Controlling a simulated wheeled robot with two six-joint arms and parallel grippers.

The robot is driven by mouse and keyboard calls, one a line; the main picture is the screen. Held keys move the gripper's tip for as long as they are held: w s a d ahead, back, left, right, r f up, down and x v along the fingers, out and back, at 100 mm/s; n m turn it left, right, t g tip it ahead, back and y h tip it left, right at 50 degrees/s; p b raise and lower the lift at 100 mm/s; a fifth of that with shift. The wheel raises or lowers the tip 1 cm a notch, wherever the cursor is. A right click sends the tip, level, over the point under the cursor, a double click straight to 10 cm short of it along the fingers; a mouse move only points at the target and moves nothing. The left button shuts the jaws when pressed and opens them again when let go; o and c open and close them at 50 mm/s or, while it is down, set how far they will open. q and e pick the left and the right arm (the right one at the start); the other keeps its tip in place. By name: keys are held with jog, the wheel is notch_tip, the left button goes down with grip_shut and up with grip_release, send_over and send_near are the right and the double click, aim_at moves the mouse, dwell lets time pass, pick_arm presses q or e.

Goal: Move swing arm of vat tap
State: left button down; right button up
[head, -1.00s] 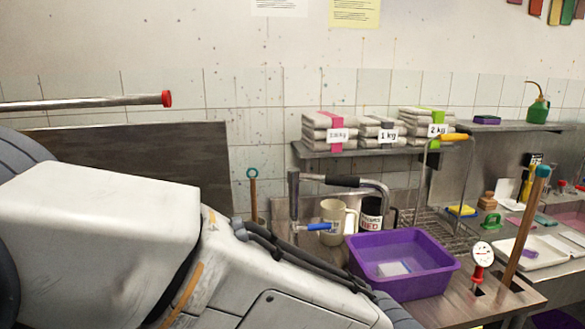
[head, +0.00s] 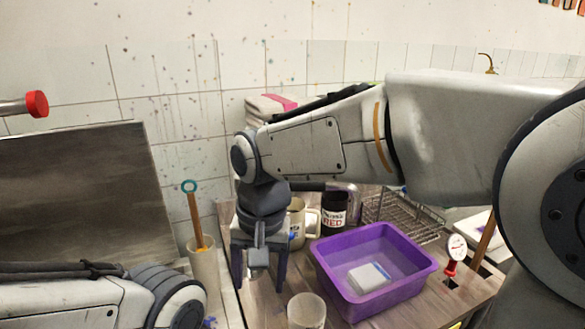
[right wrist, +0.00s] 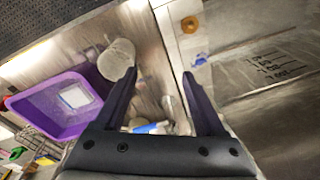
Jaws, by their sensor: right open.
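The vat tap is mostly hidden behind my right gripper in the head view. Part of its swing arm (head: 312,186), with a dark sleeve, shows just right of my wrist. My right gripper (head: 259,282) is open, its fingers pointing down in front of the tap. In the right wrist view the gripper (right wrist: 160,73) is open, and the tap's blue lever (right wrist: 150,128) lies low between the fingers, near the palm. I cannot tell whether a finger touches the tap. My left forearm shows at lower left, but its gripper is out of view.
A purple tub (head: 330,262) holding a white block stands right of the gripper. A beige mug (head: 297,225) and a dark mug (head: 334,213) stand behind. A pale cup (head: 306,311) is in front. A wire rack (head: 400,215) is farther right.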

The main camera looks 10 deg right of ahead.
jog(key=w+d+r+m+p, duration=0.2)
jog(key=w+d+r+m, duration=0.25)
jog(key=w+m, duration=0.2)
jog(key=w+d+r+m+t+h+p, duration=0.1)
jog(key=w+d+r+m, duration=0.3)
jog(key=w+r+m, duration=0.3)
jog(key=w+d+r+m+p, duration=0.2)
jog(key=w+d+r+m, duration=0.25)
jog(key=w, duration=0.35)
jog(key=f, duration=0.3)
jog(key=w+f, duration=0.1)
jog(key=f, duration=0.6)
jog(key=shift+w+a+f, duration=0.1)
jog(key=shift+w+f, duration=0.15)
jog(key=shift+f, duration=0.15)
pick_arm(q)
notch_tip(320, 180, up, 6)
jog(key=shift+a, duration=0.1)
pick_arm(e)
grip_shut()
jog(key=shift+r, duration=0.1)
